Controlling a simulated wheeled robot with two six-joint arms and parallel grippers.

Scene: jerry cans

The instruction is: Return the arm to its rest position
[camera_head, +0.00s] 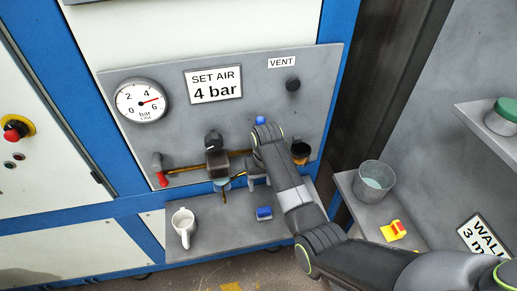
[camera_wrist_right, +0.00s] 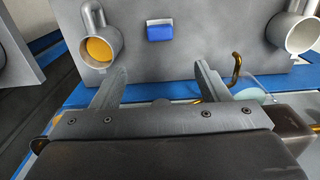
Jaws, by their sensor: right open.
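My right arm comes in from the lower right in the head view and reaches up to the grey panel (camera_head: 325,85). It bends down there, and my right gripper (camera_head: 257,181) is over the front of the panel's lower part, above the shelf (camera_head: 225,236). In the right wrist view my right gripper (camera_wrist_right: 158,82) shows two fingers wide apart with nothing between them. A blue block (camera_wrist_right: 160,31) lies beyond the fingertips, apart from them. The arm hides part of the panel's pipework. My left gripper is not in view.
The panel carries a gauge (camera_head: 142,101), a red-handled valve (camera_head: 158,170) and a black knob (camera_head: 293,85). A white mug (camera_head: 183,226) and a blue block (camera_head: 264,213) are on the shelf. At right are a grey bucket (camera_head: 373,180) and a red-yellow object (camera_head: 393,230).

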